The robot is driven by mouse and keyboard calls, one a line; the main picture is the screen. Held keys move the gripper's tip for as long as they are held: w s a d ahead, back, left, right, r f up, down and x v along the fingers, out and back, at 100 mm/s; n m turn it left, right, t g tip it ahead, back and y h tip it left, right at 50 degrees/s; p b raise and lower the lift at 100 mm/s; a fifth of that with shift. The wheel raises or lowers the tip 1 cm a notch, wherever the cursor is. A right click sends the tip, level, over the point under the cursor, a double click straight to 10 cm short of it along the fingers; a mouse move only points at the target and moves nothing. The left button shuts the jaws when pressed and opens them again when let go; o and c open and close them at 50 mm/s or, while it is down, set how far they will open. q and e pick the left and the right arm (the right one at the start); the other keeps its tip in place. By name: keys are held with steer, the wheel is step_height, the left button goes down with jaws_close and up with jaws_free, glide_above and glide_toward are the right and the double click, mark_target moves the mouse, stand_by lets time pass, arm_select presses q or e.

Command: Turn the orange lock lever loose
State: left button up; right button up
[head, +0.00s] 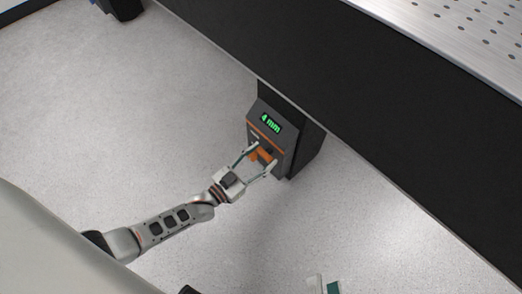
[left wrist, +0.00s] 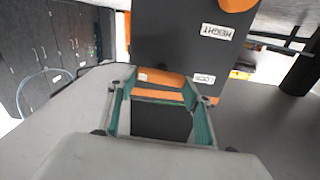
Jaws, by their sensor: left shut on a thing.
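The orange lock lever (head: 264,154) sticks out from the front of a dark control box (head: 283,133) below its orange stripe. My left gripper (head: 262,164) reaches it from the lower left, with one finger on each side. In the left wrist view the orange lever (left wrist: 160,95) lies across between the green-padded fingers (left wrist: 160,108), and the gripper is shut on it. A label reading LOCK (left wrist: 203,79) sits beside it. My right gripper (head: 325,285) shows only as fingertip parts at the bottom edge; the rest is cut off.
The box's green display (head: 270,123) reads 4 mm. A HEIGHT label (left wrist: 217,31) and part of an orange knob (left wrist: 238,5) are on the box. A black table side (head: 400,150) with a perforated metal top (head: 460,35) rises at right.

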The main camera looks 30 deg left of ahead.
arm_select(q)
steer(key=m, duration=0.2)
steer(key=shift+s+d+f+m+b, duration=0.1)
steer(key=shift+f+m+b, duration=0.05)
steer(key=shift+m+b, duration=0.2)
steer(key=m, duration=0.4)
steer(key=shift+d+m, duration=0.1)
steer(key=shift+m, duration=0.25)
steer(key=m, duration=0.4)
steer(key=shift+f+m, duration=0.1)
steer(key=shift+m, duration=0.2)
steer(key=shift+f+m, duration=0.1)
steer(key=shift+m, duration=2.2)
arm_select(e)
steer(key=shift+a+m, duration=0.4)
steer(key=shift+m, duration=0.4)
arm_select(q)
steer(key=o, duration=1.1)
